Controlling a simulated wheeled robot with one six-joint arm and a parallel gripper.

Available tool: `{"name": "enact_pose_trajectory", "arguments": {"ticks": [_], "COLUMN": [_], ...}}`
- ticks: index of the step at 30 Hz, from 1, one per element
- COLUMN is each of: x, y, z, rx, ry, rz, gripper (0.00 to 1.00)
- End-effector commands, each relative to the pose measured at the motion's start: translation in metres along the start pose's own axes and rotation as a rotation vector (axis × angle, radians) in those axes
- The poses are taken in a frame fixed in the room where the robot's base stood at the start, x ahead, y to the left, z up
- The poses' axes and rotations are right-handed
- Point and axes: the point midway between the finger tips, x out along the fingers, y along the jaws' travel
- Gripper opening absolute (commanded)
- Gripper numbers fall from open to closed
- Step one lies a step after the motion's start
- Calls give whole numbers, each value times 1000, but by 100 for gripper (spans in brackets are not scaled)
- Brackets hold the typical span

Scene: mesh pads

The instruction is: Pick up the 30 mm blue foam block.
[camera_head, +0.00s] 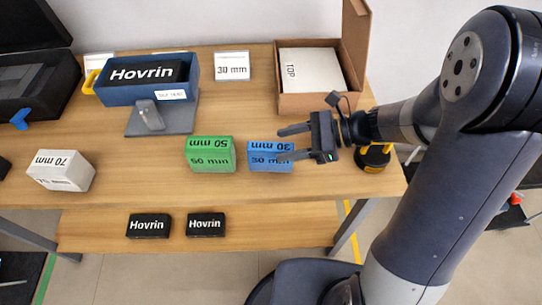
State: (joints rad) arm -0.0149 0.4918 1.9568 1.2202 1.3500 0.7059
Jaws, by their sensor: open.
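The blue foam block (264,163), marked 30 mm, lies on the wooden table near its front edge, right of the middle. My gripper (286,144) comes in from the right with its fingers pointing left. Its fingers are open and appear over the right part of the blue block, hiding some of it. I cannot tell from this view whether they are above the block or around it. The block rests on the table and nothing shows that it is held.
A green 50 mm block (210,154) stands just left of the blue one. A white 70 mm block (61,171) is farther left. A blue bin (125,93), a 30 mm sign (232,67) and an open cardboard box (300,104) stand behind. Two black Hovrin boxes (148,226) sit below.

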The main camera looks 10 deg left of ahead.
Motion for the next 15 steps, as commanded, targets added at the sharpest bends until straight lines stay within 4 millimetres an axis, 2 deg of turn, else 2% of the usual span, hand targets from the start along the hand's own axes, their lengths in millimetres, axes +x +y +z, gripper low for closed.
{"name": "enact_pose_trajectory", "arguments": {"ticks": [6, 15], "x": [31, 39], "y": [4, 3], "z": [-1, 0], "rx": [0, 0], "ry": [0, 0], "rz": [5, 0], "gripper": [53, 53]}}
